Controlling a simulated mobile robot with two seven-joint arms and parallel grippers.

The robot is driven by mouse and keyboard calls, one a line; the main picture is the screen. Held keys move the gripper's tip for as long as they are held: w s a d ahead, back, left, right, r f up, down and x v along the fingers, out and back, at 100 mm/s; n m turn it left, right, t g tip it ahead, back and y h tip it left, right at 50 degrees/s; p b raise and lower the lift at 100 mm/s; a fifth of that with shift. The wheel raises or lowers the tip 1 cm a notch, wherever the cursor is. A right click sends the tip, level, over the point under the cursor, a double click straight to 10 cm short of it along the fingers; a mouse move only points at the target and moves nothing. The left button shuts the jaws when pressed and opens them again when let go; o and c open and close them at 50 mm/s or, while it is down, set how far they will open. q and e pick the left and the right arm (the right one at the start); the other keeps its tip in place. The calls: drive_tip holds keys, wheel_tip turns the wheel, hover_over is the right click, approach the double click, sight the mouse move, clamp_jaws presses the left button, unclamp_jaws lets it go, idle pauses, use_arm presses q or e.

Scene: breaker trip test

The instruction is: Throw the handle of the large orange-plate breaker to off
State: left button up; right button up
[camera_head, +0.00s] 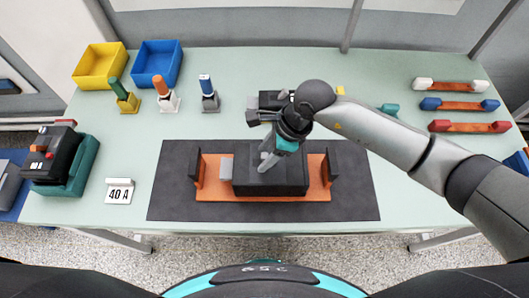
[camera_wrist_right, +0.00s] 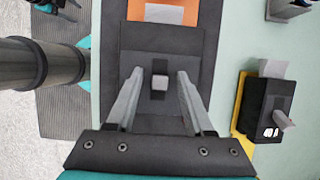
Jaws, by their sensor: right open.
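The large breaker is a dark block (camera_head: 270,180) on an orange plate (camera_head: 215,192), lying on a black mat (camera_head: 350,200) in the middle of the table. My right gripper (camera_head: 266,160) is over the block, pointing down, its fingers apart. In the right wrist view, the breaker's dark body (camera_wrist_right: 160,45) lies beneath my right gripper (camera_wrist_right: 160,85). Its small grey handle (camera_wrist_right: 160,82) shows between the two open fingers, with a gap on each side. I cannot tell whether the fingers reach down beside it. My left gripper is not in view.
A smaller dark breaker (camera_head: 268,100) stands behind, partly hidden by my right arm; it also shows in the right wrist view (camera_wrist_right: 268,105). Colored-end bars (camera_head: 460,105) lie at right.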

drive_tip(key=shift+a+f, duration=0.1)
drive_tip(key=shift+f, duration=0.15)
clamp_jaws()
idle(0.3)
